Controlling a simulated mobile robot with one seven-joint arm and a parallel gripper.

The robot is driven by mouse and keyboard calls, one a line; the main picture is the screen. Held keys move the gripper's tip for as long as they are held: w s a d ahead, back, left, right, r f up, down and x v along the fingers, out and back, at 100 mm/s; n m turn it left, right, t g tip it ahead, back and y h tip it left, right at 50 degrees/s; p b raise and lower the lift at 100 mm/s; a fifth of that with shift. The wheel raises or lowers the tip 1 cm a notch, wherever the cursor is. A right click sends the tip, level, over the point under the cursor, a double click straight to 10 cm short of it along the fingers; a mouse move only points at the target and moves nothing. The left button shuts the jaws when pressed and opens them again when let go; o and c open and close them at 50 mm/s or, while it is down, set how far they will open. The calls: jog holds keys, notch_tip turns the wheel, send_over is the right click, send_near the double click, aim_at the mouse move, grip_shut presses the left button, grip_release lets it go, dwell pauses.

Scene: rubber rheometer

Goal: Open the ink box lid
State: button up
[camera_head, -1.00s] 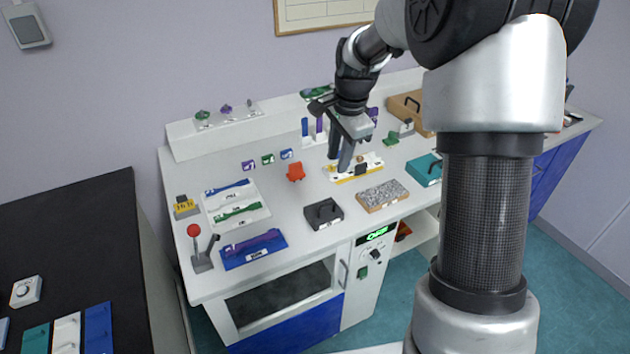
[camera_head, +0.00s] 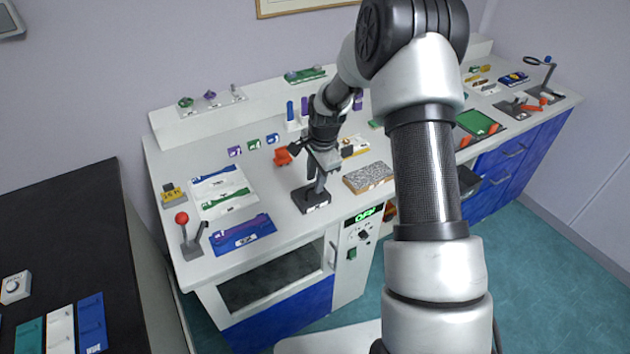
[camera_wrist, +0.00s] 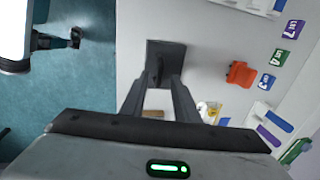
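The small black box (camera_head: 303,202) with a raised handle stands near the front edge of the white counter. Its label is too small to read, so I cannot confirm from it that this is the ink box. Its lid looks closed. My gripper (camera_head: 317,187) is directly above the box, fingers pointing down. In the wrist view the box (camera_wrist: 178,51) lies just beyond the fingertips. My gripper there (camera_wrist: 158,84) is open, with one finger to each side of the box's dark handle (camera_wrist: 157,70). I cannot tell whether the fingers touch it.
A speckled grey block (camera_head: 369,177) lies close to the right of the box. A red-orange piece (camera_head: 283,156) sits behind it, also in the wrist view (camera_wrist: 241,74). A blue tray (camera_head: 243,234) and a red-knobbed lever (camera_head: 183,220) stand to the left.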

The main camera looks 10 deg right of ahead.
jog(key=shift+w+a+f, duration=0.1)
jog(key=shift+f, duration=0.7)
grip_shut()
